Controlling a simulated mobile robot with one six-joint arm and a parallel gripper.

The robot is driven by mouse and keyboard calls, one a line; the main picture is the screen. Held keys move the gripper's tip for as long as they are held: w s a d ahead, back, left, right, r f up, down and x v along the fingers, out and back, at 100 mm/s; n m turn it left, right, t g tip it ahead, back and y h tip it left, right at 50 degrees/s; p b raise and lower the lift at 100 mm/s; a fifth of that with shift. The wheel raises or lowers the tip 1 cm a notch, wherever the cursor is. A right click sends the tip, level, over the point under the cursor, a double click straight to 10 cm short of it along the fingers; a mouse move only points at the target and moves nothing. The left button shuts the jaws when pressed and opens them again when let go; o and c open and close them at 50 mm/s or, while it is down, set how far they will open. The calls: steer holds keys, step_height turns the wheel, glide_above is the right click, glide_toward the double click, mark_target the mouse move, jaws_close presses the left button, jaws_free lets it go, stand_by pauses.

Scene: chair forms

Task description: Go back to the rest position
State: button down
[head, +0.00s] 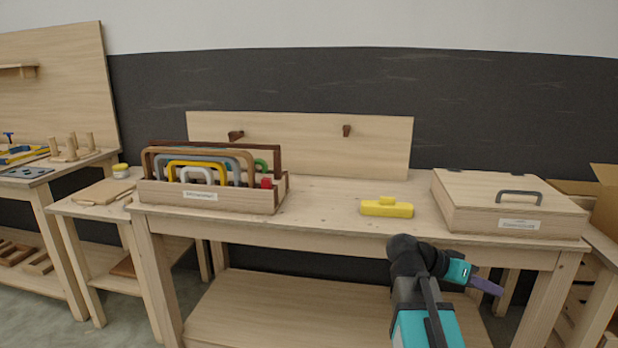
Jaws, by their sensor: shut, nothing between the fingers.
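My arm rises at the lower right of the head view, in front of the middle workbench (330,228). It bends at a dark joint, and its end points right and slightly down. My gripper (487,286) is the narrow purple-grey tip past the teal wrist, below the bench's front edge. It is shut and holds nothing. It appears apart from the bench, though the exact gap cannot be told.
A wooden box with arched forms (205,197) stands on the bench's left. A yellow block (387,207) lies mid-bench. A closed wooden case (508,201) with a dark handle sits right. A lower shelf (280,305) is bare. A cardboard box (606,196) stands far right.

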steer(key=s+a+f+n+y, duration=0.1)
steer(key=a+f+n+y, duration=0.15)
steer(key=f, duration=0.95)
steer(key=s+a+f+n+y, duration=0.1)
steer(key=a+f+n+y, duration=0.2)
steer(key=f, duration=0.9)
steer(key=s+a+f+n+y, duration=0.1)
steer(key=s+a+f+n, duration=0.3)
steer(key=f, duration=0.8)
steer(key=s+a+f+n+g+y, duration=0.1)
steer(key=s+a+f+y, duration=0.1)
steer(key=s+a+f, duration=0.45)
steer(key=s+a+f+n+g+y, duration=0.15)
steer(key=s+a+f, duration=0.25)
steer(key=s+f, duration=0.45)
steer(key=s+a+f+g+y, duration=0.1)
steer(key=s+a+f+y, duration=0.2)
steer(key=s+a+f, duration=0.5)
step_height(320, 180, up, 11)
steer(key=d+p, duration=0.1)
steer(key=p, duration=1.1)
steer(key=shift+w+d+r+g+p, duration=0.15)
steer(key=shift+w+d+g+p, duration=0.25)
steer(key=shift+g, duration=0.05)
